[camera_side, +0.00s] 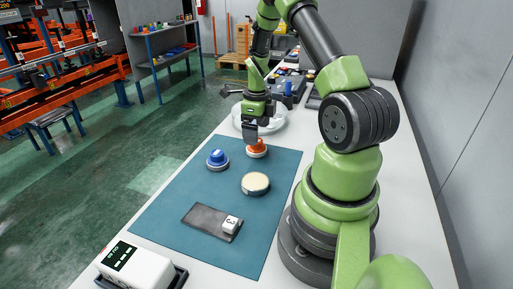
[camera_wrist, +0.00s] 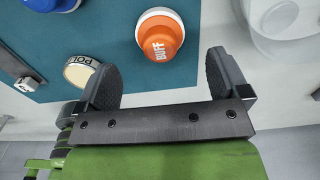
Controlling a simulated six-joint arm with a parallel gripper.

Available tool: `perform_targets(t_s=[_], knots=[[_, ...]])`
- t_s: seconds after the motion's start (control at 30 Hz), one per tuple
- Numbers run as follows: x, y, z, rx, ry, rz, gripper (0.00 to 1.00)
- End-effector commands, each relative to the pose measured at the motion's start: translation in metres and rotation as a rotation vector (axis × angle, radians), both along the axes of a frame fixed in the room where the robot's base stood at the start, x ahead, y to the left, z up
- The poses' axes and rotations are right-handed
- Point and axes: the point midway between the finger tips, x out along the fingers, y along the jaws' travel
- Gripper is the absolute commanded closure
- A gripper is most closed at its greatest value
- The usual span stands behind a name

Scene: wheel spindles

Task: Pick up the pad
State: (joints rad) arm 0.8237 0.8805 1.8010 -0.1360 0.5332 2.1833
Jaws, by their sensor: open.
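An orange pad (camera_side: 257,147) marked BUFF sits on a white round base near the far end of the teal mat (camera_side: 172,195). It also shows in the wrist view (camera_wrist: 160,38), upper middle. A blue pad (camera_side: 217,157) on a white base stands to its left, partly cut off in the wrist view (camera_wrist: 48,3). A cream-topped disc (camera_side: 256,183) lies nearer; its lettering is partly hidden by a finger in the wrist view. My gripper (camera_wrist: 165,82) is open and empty, close to the orange pad, which lies beyond the fingertips in the wrist view.
A dark plate (camera_side: 205,218) with a white block (camera_side: 232,225) marked 3 lies on the mat. A white box with a display (camera_side: 135,268) stands at the near edge. A clear round container (camera_wrist: 285,28) is beside my gripper. The mat's near left is clear.

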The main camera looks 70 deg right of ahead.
Motion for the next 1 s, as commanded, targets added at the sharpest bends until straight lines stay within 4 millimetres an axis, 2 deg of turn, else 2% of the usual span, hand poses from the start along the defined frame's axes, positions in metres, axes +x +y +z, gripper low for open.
perform_targets(t_s=[0.33, 0.63, 0.87, 0.97, 1.0], knots=[[0.001, 0.000, -0.047, 0.002, 0.001, 0.002, 0.06], [0.002, 0.000, -0.051, 0.000, -0.001, 0.002, 0.06], [0.002, 0.000, -0.051, 0.000, -0.001, 0.002, 0.59], [0.002, 0.000, -0.051, 0.000, -0.001, 0.002, 0.61], [0.002, 0.000, -0.051, 0.000, -0.001, 0.002, 0.65]])
